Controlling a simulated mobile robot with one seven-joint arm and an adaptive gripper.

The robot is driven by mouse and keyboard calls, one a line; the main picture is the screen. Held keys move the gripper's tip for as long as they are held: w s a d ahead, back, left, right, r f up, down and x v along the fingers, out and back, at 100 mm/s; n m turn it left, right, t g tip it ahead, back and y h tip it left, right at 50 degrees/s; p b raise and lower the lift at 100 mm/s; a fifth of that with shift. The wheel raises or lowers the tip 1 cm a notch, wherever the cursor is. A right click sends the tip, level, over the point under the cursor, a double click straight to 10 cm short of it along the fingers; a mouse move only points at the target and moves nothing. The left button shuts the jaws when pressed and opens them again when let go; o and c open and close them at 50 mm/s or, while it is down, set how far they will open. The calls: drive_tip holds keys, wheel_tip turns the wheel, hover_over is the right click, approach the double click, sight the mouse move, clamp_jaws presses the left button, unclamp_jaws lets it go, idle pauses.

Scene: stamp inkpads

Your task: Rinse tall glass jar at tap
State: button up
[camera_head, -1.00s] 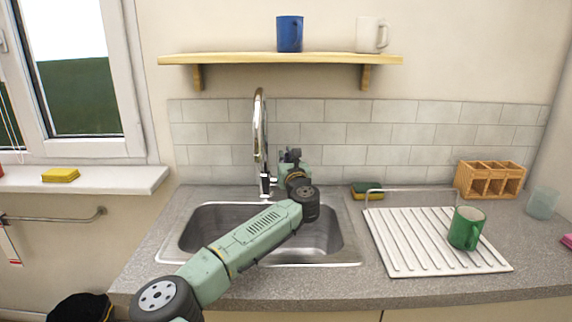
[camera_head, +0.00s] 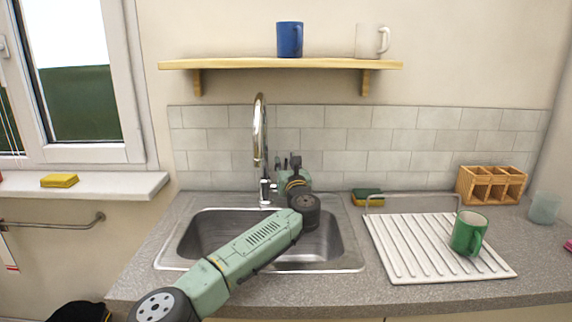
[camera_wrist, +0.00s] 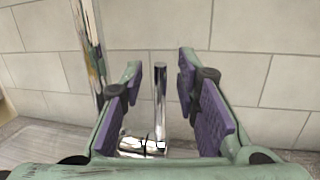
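My gripper (camera_wrist: 160,78) is open in the wrist view, its purple-padded fingers apart on both sides of an upright chrome rod, with a gap to each pad. The rod rises by the base of the chrome tap (camera_head: 259,130), whose tall curved spout stands behind the sink. In the head view, my gripper (camera_head: 288,172) is just right of the tap's base, partly hidden by my wrist. A pale translucent glass vessel (camera_head: 545,208) stands at the far right of the counter; I cannot tell whether it is the tall glass jar. No water stream is visible.
The steel sink (camera_head: 192,236) lies under my arm. A white drying rack (camera_head: 405,250) holds a green mug (camera_head: 468,233). A sponge (camera_head: 367,196) and a wooden caddy (camera_head: 491,186) are at the back right. A shelf (camera_head: 230,63) with two mugs hangs above.

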drive_tip(key=shift+s, duration=0.1)
drive_tip(key=v, duration=1.1)
drive_tip(key=shift+s, duration=0.4)
drive_tip(key=shift+d+f, duration=0.1)
drive_tip(key=shift+d, duration=0.05)
